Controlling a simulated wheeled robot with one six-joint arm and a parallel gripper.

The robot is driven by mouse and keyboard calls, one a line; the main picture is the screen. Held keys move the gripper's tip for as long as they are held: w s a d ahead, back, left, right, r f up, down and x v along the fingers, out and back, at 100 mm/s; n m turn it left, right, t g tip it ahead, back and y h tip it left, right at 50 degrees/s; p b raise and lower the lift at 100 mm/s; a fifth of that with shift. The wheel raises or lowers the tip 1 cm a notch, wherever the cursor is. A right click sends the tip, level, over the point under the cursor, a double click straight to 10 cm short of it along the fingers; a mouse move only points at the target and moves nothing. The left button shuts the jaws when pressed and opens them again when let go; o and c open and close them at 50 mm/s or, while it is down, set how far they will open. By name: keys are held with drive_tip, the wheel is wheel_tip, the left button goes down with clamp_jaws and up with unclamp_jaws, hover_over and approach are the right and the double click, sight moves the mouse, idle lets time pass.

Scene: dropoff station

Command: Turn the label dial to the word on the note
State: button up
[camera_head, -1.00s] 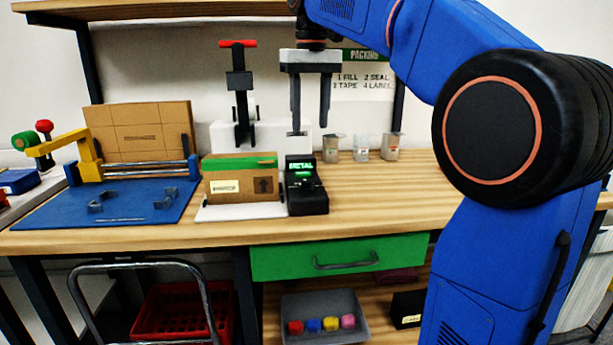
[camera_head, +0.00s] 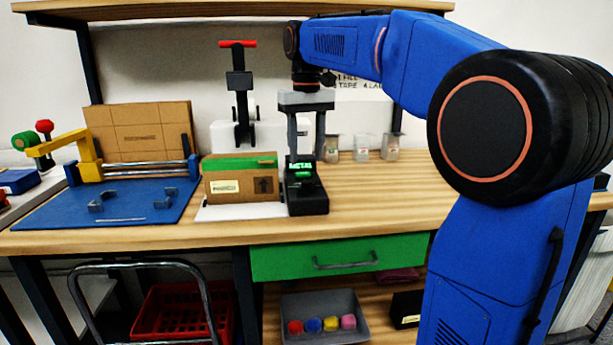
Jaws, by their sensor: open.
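The label device (camera_head: 308,201) is a black box on the bench with a small display (camera_head: 301,165) in green letters that seems to read METAL, partly covered. Its dial (camera_head: 304,174) shows as a green-marked part below the display. My gripper (camera_head: 306,153) points down with its jaws apart and empty, its fingers at the height of the display. I cannot tell whether they touch the device. A note (camera_head: 224,187) is on the front of the cardboard box (camera_head: 238,180) left of the device. Its word is too small to read surely.
A red-handled press (camera_head: 239,95) stands behind the box. Several small containers (camera_head: 362,148) stand behind to the right. A blue mat with a yellow clamp (camera_head: 90,155) is at the left. The bench (camera_head: 400,205) is clear on the right.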

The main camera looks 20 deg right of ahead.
sight(307, 181)
wheel_tip(307, 181, down, 7)
drive_tip(key=shift+r, duration=0.1)
idle(0.4)
drive_tip(key=c, duration=1.1)
drive_tip(key=shift+o, duration=0.2)
drive_tip(key=shift+m, duration=0.3)
drive_tip(key=m, duration=0.4)
drive_tip(key=shift+m, duration=2.5)
